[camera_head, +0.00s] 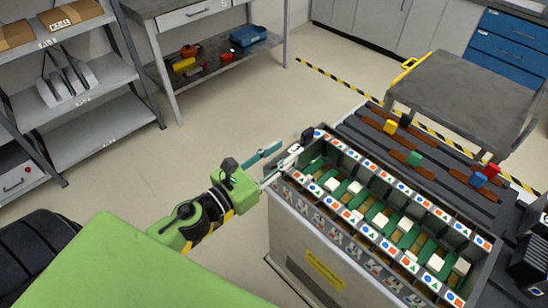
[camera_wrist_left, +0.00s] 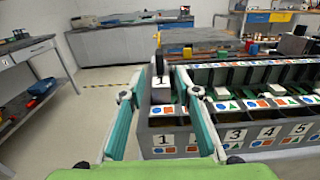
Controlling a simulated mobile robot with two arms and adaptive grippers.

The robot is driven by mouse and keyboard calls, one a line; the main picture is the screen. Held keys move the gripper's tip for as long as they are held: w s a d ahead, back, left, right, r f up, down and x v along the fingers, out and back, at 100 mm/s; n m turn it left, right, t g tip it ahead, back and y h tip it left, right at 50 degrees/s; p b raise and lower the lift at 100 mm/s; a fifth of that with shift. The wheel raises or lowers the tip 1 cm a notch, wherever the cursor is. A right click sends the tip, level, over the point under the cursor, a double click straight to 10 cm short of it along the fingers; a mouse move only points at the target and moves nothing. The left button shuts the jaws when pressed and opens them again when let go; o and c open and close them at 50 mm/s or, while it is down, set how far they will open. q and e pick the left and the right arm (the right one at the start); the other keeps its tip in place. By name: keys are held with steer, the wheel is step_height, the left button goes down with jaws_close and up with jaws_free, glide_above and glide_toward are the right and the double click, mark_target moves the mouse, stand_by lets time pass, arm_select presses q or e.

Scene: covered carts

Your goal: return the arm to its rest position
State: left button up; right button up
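My left gripper (camera_head: 288,148) reaches in from the left in the head view, at the near-left corner of the compartmented cart (camera_head: 310,222). Its two teal fingers are spread apart, and no held object shows between them. I cannot tell whether a finger touches the cart. The left forearm is green and black and stretched out. My right gripper is not in view.
The cart's compartments hold several white blocks. Dark trays with coloured blocks (camera_head: 414,159) lie behind it. A grey table (camera_head: 460,95) stands at the back right. Shelving (camera_head: 95,130) is at the left, and a workbench (camera_head: 165,8) at the back. Open floor (camera_head: 190,140) lies between.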

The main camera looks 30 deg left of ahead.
arm_select(q)
steer(key=shift+v, duration=1.1)
